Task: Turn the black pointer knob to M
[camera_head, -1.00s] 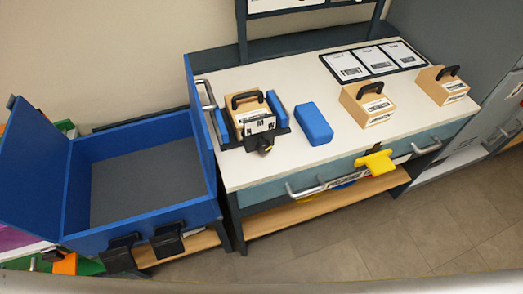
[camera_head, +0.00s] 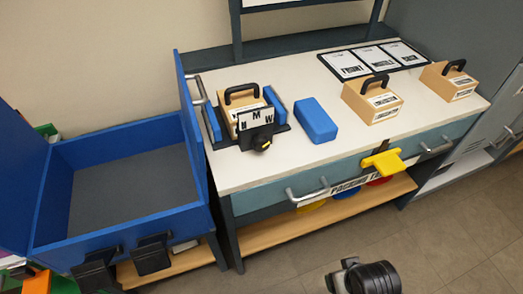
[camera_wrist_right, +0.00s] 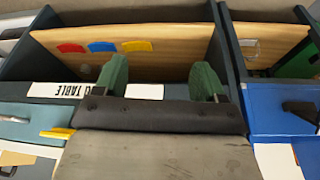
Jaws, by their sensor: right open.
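The black pointer knob (camera_head: 262,144) with a yellow mark sits low on the front of a fixture on the table. A white letter plate (camera_head: 256,118) above it shows an M at the top and a W to the right; the left letter is not clear. The yellow mark shows on the knob's lower right side; which letter it points to I cannot tell. My right gripper (camera_wrist_right: 161,76) shows two green fingers spread apart with nothing between them in the right wrist view, well away from the knob. My left gripper is not in view.
A wooden block with a handle (camera_head: 240,100) stands in the fixture between blue side pieces. A blue block (camera_head: 316,119) lies to its right. A yellow T-shaped piece (camera_head: 382,162) sticks out at the table front. A blue open box (camera_head: 120,236) stands left.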

